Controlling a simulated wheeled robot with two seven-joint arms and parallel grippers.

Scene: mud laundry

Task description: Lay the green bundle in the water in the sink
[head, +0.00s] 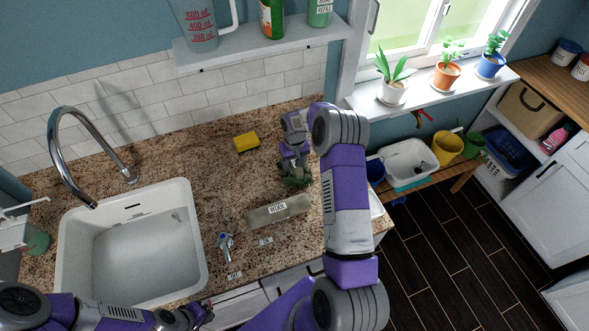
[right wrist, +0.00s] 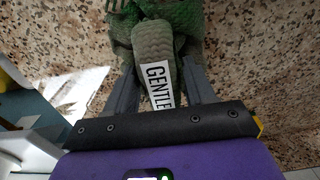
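The green bundle (head: 296,184) lies on the granite counter, right of the sink. In the right wrist view the bundle (right wrist: 155,45) wears a white label reading "GENTLE". My right gripper (head: 293,172) reaches down over it. Its fingers (right wrist: 160,78) stand on both sides of the bundle's labelled part, with little or no gap showing; whether they press on it I cannot tell. The white sink (head: 195,235) is at the left and looks to hold clear greyish water (head: 140,255). My left gripper (head: 198,316) is low in the head view, near the sink's front right corner; its fingers are unclear.
A blue-topped knob (head: 226,243) is at the counter's front. A yellow sponge (head: 246,142) lies behind. The faucet (head: 75,115) arches over the sink. Counter between sink and bundle is mostly clear.

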